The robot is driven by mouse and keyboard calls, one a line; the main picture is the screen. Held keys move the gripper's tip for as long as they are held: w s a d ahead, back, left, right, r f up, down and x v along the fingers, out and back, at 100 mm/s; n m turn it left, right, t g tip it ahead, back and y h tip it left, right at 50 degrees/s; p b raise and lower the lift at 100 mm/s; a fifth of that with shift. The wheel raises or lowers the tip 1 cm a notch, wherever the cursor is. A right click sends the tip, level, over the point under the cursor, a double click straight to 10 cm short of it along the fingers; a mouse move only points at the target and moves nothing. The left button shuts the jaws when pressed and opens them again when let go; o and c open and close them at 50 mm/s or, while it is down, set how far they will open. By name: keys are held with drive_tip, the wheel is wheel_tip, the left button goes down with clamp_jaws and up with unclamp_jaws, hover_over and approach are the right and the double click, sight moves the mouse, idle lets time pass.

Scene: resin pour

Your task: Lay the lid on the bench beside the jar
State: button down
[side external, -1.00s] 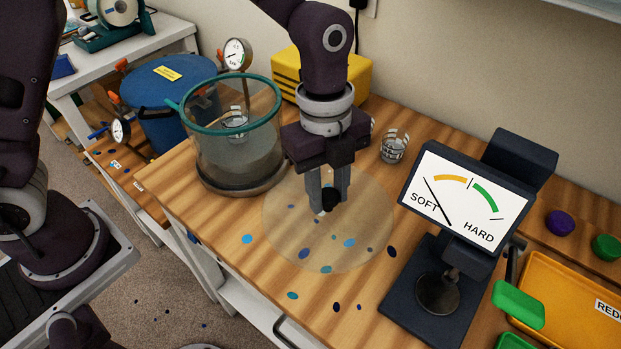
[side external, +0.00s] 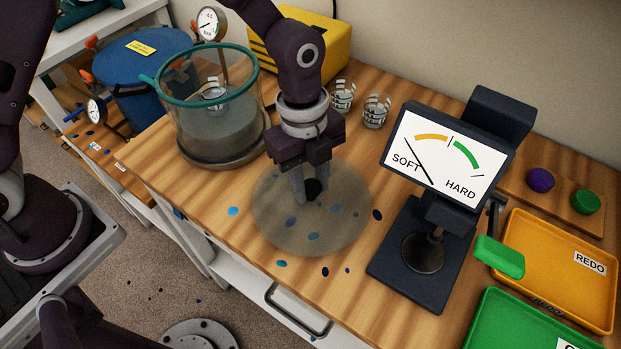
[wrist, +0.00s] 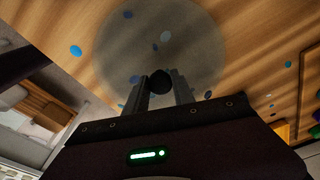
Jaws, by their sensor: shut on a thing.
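The lid (side external: 272,223) is a clear, tinted round disc with a black knob (side external: 313,188). It is level and low over the bench, to the right of the jar; I cannot tell whether it touches the wood. The jar (side external: 213,125) is a glass vessel with a teal rim, open at the top, with grey contents. My gripper (side external: 311,193) points down and is shut on the lid's knob. In the wrist view the lid (wrist: 195,50) spreads out beyond the fingers, with the knob (wrist: 158,82) between them.
A gauge stand (side external: 425,255) reading towards SOFT stands right of the lid. Two small wire-like cups (side external: 376,112) stand behind. Coloured spots dot the bench (side external: 190,195). An orange REDO tray (side external: 545,270) and a green tray (side external: 520,325) lie at right.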

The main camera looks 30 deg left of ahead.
sight(310, 184)
drive_tip(key=shift+f, duration=0.45)
drive_tip(key=c, duration=1)
unclamp_jaws()
drive_tip(key=shift+r, duration=4)
drive_tip(key=s+a+r+n+t, duration=0.2)
drive_tip(key=s+a+r+n, duration=0.1)
drive_tip(key=a+r+n, duration=0.35)
drive_tip(key=s+a+r+n+t, duration=0.2)
drive_tip(key=s+a+r+n, duration=0.25)
drive_tip(key=a+r, duration=0.25)
drive_tip(key=s+a+n+t+y, duration=0.1)
drive_tip(key=s+a+n+t, duration=0.1)
drive_tip(key=s+a+n, duration=0.4)
drive_tip(key=s+r+n, duration=0.1)
drive_tip(key=s+n, duration=0.2)
drive_tip(key=n, duration=0.2)
drive_tip(key=shift+s+n, duration=0.25)
drive_tip(key=shift+n, duration=0.05)
